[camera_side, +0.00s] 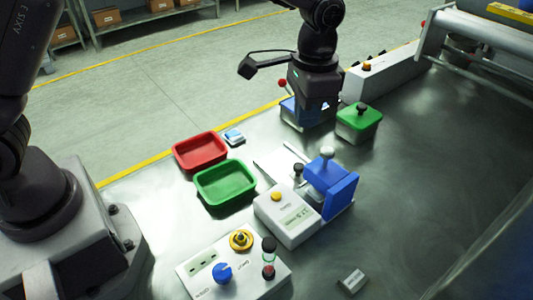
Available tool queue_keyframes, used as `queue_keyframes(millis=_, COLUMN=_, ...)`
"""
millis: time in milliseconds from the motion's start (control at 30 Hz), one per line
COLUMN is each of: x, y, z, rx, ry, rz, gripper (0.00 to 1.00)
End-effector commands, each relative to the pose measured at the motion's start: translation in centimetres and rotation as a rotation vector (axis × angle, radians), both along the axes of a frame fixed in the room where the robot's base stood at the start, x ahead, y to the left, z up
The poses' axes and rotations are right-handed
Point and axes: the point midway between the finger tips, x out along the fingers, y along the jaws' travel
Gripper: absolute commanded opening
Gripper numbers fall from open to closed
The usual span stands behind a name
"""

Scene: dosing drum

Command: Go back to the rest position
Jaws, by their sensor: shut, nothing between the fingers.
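My gripper (306,116) points down at the back of the bench, and its fingers look closed and empty. It overlaps a blue box (288,107) in the picture, and I cannot tell whether they touch. To its right stands a box with a green lid (360,117) and a dark knob. The fingertips are hard to make out against the blue box.
A red tray (201,164) and a green tray (254,190) lie left of the device. A control box (213,283) with a blue knob and yellow-ringed button stands at the front. The bench right of the device is mostly clear.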

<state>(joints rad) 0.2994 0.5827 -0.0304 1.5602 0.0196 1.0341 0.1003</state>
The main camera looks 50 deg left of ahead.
Motion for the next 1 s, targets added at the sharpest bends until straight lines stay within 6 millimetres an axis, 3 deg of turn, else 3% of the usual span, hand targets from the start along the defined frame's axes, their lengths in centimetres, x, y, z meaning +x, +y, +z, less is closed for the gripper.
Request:
queue_keyframes(millis=33, x=-1.3, y=1.1, z=1.5, rx=-0.004, ry=-0.017, rz=0.026, gripper=0.00)
queue_keyframes(millis=300, x=-8.9, y=6.7, z=7.6, rx=-0.032, ry=-0.127, rz=0.172, gripper=0.00)
queue_keyframes(millis=500, x=-15.3, y=10.3, z=10.3, rx=-0.061, ry=-0.239, rz=0.279, gripper=0.00)
queue_keyframes(millis=700, x=-20.7, y=12.7, z=11.4, rx=-0.089, ry=-0.368, rz=0.366, gripper=0.00)
queue_keyframes(millis=833, x=-22.5, y=13.5, z=12.1, rx=-0.101, ry=-0.443, rz=0.400, gripper=0.00)
queue_keyframes(millis=1000, x=-23.0, y=14.1, z=13.4, rx=-0.112, ry=-0.515, rz=0.422, gripper=0.00)
